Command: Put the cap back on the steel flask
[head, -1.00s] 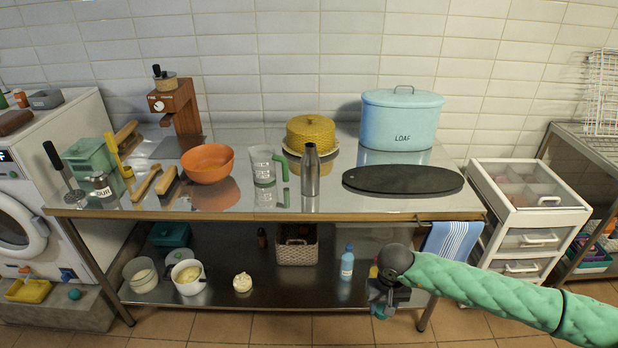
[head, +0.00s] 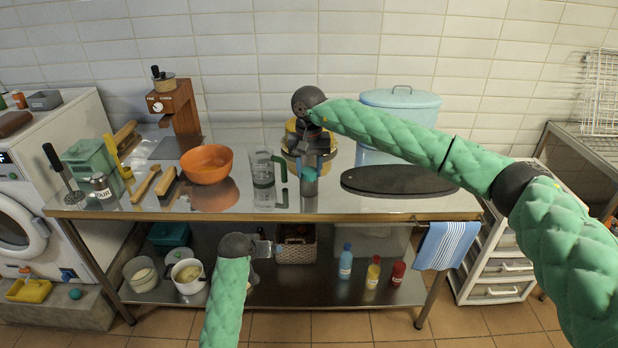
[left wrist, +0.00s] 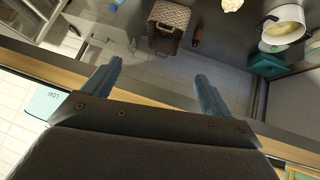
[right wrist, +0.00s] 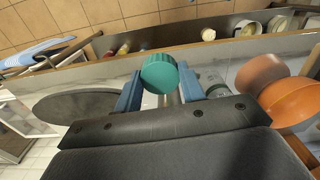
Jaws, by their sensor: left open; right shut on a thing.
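The teal cap (head: 308,174) is held at the fingertips of my right gripper (head: 310,160), which is shut on it above the steel table. In the right wrist view the cap (right wrist: 160,73) sits between the two blue fingers. The steel flask (head: 309,188) stands on the table, mostly hidden behind the gripper and cap. A strip of its silver body (right wrist: 172,98) shows under the cap in the right wrist view. I cannot tell whether cap and flask touch. My left gripper (head: 265,248) is open and empty, low in front of the table; its fingers are apart (left wrist: 152,85).
The clear jug (head: 263,190) stands close left of the flask, with the orange bowl (head: 207,163) beyond. A dark oval board (head: 400,181) lies right. The yellow tin is behind my gripper, the blue loaf bin (head: 400,100) behind my right arm. The table's front strip is clear.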

